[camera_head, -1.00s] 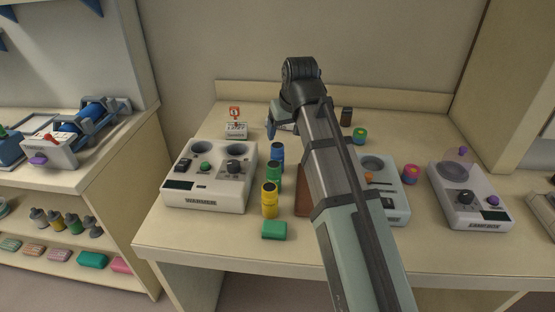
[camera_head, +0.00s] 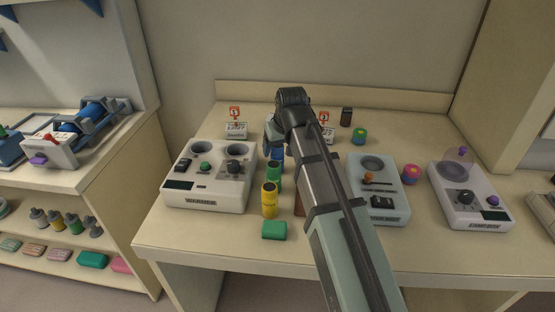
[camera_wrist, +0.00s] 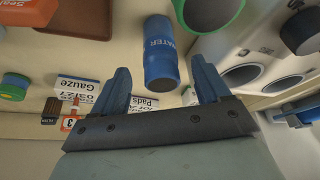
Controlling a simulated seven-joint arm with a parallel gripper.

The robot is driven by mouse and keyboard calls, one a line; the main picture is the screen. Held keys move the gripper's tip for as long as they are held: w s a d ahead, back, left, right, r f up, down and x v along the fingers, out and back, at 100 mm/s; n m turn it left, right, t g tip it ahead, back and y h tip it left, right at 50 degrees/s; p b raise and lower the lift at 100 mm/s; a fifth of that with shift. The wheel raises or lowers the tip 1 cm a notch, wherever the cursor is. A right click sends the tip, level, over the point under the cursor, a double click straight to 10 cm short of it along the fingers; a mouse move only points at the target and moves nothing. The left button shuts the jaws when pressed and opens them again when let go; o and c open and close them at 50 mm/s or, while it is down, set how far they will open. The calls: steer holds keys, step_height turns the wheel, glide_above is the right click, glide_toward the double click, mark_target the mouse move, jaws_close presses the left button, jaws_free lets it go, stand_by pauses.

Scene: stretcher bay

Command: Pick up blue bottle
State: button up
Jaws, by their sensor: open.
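The blue bottle (camera_head: 277,154) stands on the table at the back of a row, behind a green bottle (camera_head: 274,177) and a yellow bottle (camera_head: 270,200). In the head view my gripper hides much of it. In the wrist view the blue bottle (camera_wrist: 161,50), marked WATER, shows in the gap between the two blue fingers. My gripper (camera_wrist: 161,66) is open and empty, with one finger to each side of the bottle's line. I cannot tell how far the tips are from it. In the head view my gripper (camera_head: 273,136) is right above and behind the bottle.
The white warmer (camera_head: 211,176) stands close left of the bottles. A green block (camera_head: 274,230) lies in front. Small signed boxes (camera_head: 236,131) stand behind. The front table edge is clear.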

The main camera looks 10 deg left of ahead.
mark_target(277, 155)
steer(key=shift+x, duration=2.5)
steer(key=c, duration=1.2)
